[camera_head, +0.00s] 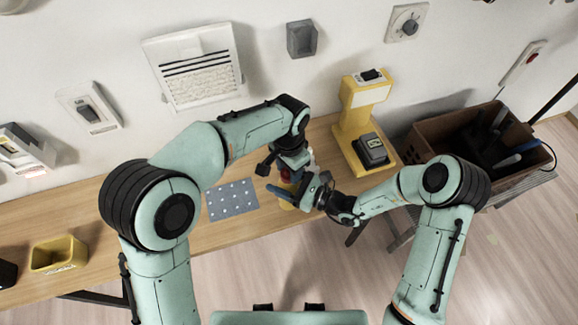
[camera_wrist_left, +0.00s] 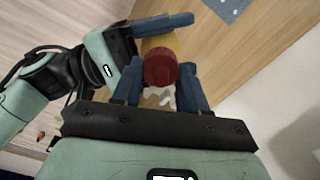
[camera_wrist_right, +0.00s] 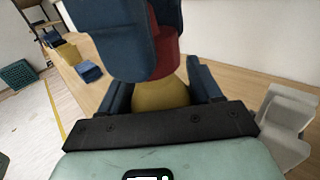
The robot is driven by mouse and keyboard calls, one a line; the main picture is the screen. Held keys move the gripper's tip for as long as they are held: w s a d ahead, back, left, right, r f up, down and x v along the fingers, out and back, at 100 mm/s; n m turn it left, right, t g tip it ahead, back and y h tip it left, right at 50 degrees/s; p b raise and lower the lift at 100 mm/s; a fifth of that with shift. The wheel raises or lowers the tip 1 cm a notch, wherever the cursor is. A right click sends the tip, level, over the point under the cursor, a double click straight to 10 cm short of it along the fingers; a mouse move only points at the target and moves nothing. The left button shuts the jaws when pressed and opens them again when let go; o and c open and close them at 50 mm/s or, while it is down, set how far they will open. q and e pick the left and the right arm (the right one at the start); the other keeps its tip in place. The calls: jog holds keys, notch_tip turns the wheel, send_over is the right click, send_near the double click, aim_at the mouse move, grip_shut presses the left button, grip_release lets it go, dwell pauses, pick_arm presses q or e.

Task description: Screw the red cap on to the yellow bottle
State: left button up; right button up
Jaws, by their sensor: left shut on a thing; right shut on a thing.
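The red cap (camera_wrist_left: 161,68) sits between the blue fingers of my left gripper (camera_wrist_left: 161,88), which is shut on it. In the right wrist view the cap (camera_wrist_right: 166,55) is directly above the yellow bottle (camera_wrist_right: 160,95), partly hidden by the left fingers. The two look in contact, but I cannot tell whether the threads are engaged. My right gripper (camera_wrist_right: 159,92) is shut around the bottle's side. In the head view the left gripper (camera_head: 284,172) comes from above and the right gripper (camera_head: 290,196) from the right; both largely hide the bottle near the table's front edge.
A grey dotted mat (camera_head: 232,199) lies on the wooden table (camera_head: 130,217), left of the grippers. A yellow stand (camera_head: 354,125) with a dark block is behind right. A brown crate (camera_head: 425,135) stands at far right. A yellow bin (camera_head: 58,254) is at far left.

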grip_shut()
pick_arm(q)
jog(key=m, duration=0.9)
jog(key=shift+s+f, duration=0.1)
jog(key=m, duration=0.4)
jog(key=shift+m, duration=0.3)
jog(key=m, duration=0.4)
jog(key=shift+s+a+m, duration=0.1)
jog(key=shift+m, duration=0.2)
jog(key=m, duration=0.4)
jog(key=shift+m, duration=0.4)
jog(key=m, duration=0.4)
jog(key=shift+a, duration=0.1)
jog(key=m, duration=0.8)
jog(key=shift+s+f, duration=0.2)
jog(key=shift+f, duration=0.15)
jog(key=o, duration=1.1)
jog(key=shift+s, duration=0.1)
jog(key=shift+r, duration=0.1)
